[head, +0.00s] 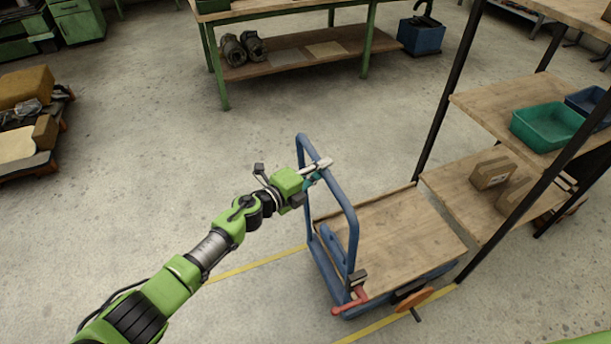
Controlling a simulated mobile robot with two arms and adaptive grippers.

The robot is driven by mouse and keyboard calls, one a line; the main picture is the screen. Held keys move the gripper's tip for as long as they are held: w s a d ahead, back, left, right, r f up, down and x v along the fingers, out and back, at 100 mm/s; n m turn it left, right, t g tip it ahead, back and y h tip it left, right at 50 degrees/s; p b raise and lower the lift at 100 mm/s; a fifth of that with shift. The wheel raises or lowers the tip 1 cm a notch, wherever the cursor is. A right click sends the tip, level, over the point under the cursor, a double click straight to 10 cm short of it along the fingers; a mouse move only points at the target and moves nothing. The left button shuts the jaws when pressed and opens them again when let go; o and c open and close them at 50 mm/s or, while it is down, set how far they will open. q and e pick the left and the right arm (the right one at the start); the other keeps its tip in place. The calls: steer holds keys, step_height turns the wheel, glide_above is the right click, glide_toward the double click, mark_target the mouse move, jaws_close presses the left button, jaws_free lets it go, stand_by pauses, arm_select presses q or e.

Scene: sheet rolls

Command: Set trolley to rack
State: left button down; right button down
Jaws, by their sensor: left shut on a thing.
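The trolley (400,240) has a flat wooden deck and a blue tubular push handle (342,195) at its left end. It stands on the floor with its right side close to the rack (446,110), which has black posts and wooden shelves. My left gripper (318,170) is shut on the upper part of the blue handle. The trolley deck is bare. A red lever (350,303) and an orange wheel (413,299) show at its near side. My right gripper is not in view.
Yellow floor lines (255,263) run beside and under the trolley. The rack holds a green bin (548,128), a blue bin (588,103) and cardboard boxes (491,173). A green workbench (300,62) stands behind, and a loaded pallet (30,165) at left. Floor left of the trolley is clear.

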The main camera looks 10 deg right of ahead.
arm_select(q)
steer(key=shift+w+d+r, duration=0.15)
steer(key=shift+w+d, duration=0.05)
steer(key=shift+d, duration=0.65)
steer(key=c, duration=2)
jaws_free()
steer(key=shift+o, duration=0.5)
steer(key=shift+w+d, duration=0.1)
steer(key=shift+d, duration=0.05)
steer(key=shift+s+a, duration=0.2)
steer(key=shift+a, duration=0.25)
steer(key=v, duration=1.1)
steer(key=shift+s, duration=0.15)
